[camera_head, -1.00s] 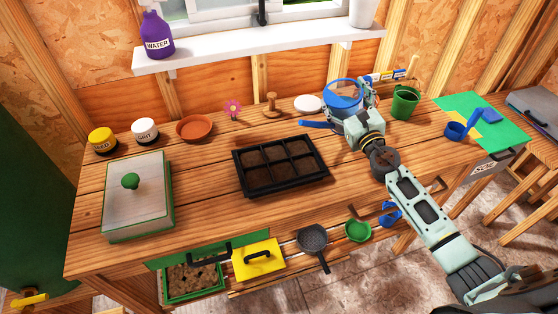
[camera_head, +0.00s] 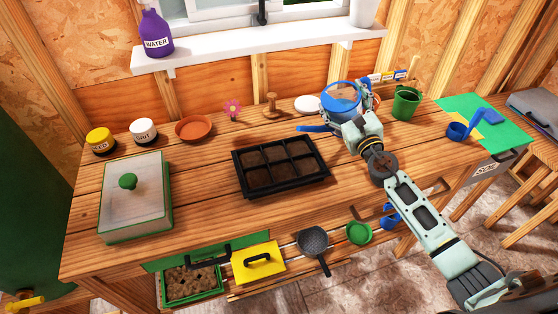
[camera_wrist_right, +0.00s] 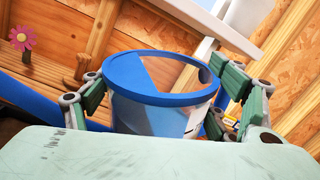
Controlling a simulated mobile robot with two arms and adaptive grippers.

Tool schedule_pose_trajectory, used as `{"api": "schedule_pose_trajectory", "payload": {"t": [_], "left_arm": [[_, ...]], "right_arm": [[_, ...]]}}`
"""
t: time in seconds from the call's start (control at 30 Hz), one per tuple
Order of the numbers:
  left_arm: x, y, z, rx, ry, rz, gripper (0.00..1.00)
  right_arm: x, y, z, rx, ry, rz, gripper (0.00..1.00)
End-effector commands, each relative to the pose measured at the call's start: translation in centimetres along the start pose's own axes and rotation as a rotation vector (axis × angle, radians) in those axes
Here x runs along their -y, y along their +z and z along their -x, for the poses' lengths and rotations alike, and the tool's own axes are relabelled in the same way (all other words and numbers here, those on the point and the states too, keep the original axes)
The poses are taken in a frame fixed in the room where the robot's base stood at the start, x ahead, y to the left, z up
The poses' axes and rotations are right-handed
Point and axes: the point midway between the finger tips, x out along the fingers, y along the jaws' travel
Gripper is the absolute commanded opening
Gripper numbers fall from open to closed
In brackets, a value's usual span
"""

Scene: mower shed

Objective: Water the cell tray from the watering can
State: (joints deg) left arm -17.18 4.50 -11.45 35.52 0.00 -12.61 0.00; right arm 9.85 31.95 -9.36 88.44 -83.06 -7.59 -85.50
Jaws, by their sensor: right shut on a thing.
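The watering can (camera_head: 341,97) has a clear body with a blue rim and a blue spout (camera_head: 314,129) pointing left. It is at the back right of the bench and looks upright; I cannot tell whether it touches the bench. My right gripper (camera_head: 352,115) is shut on its body. In the right wrist view, the can (camera_wrist_right: 160,100) sits between the fingers of the right gripper (camera_wrist_right: 165,95). The black cell tray (camera_head: 281,166), with soil in its cells, lies mid-bench, left of the can and apart from it. My left gripper is not in view.
A green pot (camera_head: 405,103) stands right of the can. A white lid (camera_head: 307,105), a wooden tamper (camera_head: 271,105), a pink flower (camera_head: 232,109) and a terracotta saucer (camera_head: 194,127) line the back. A lidded box (camera_head: 136,200) is at left. Bench space in front of the tray is clear.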

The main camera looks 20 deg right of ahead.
Motion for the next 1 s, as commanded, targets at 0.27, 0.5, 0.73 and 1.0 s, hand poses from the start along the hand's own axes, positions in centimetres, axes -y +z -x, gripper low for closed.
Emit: {"api": "schedule_pose_trajectory", "payload": {"t": [0.27, 0.5, 0.73, 1.0], "left_arm": [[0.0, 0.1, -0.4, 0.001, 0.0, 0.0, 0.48], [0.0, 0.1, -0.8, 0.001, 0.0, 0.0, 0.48], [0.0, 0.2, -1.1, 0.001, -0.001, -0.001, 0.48], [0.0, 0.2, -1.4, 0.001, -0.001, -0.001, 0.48]], "right_arm": [[-0.2, 0.2, 0.0, 0.012, -0.003, 0.019, 0.25], [-0.5, 0.1, 0.1, 0.017, -0.003, 0.036, 0.25], [-0.7, 0.0, 0.2, 0.022, -0.004, 0.051, 0.25], [-1.0, -0.1, 0.3, 0.027, -0.004, 0.068, 0.25]]}}
